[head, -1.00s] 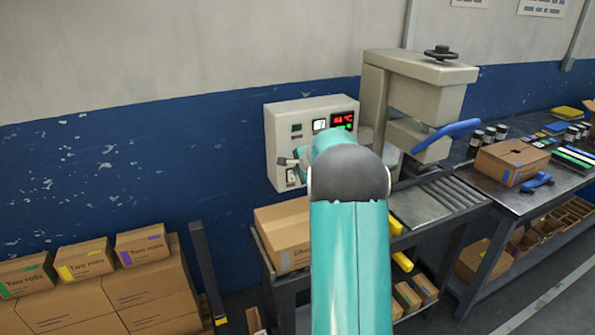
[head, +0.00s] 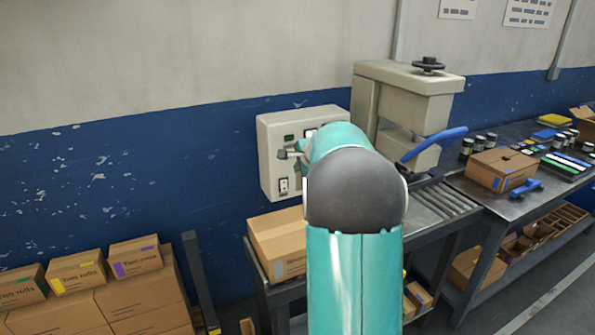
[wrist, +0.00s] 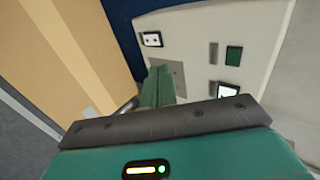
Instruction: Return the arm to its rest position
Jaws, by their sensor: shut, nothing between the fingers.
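My teal arm rises through the middle of the head view and covers the right part of the control box. My gripper (wrist: 159,80) shows in the wrist view as two teal fingers pressed together with nothing between them. In the head view the arm hides most of it. The pale control box (head: 268,150) is mounted on the blue and grey wall; its face also fills the right of the wrist view (wrist: 258,45). A rocker switch (head: 284,186) is low on its face and shows near the fingertips in the wrist view (wrist: 151,39). I cannot tell whether the fingers touch the box.
The sealing machine (head: 405,95) with a blue handle (head: 433,143) stands to the right. A workbench (head: 510,205) holds another carton (head: 501,170). Stacked cartons (head: 138,292) stand at lower left.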

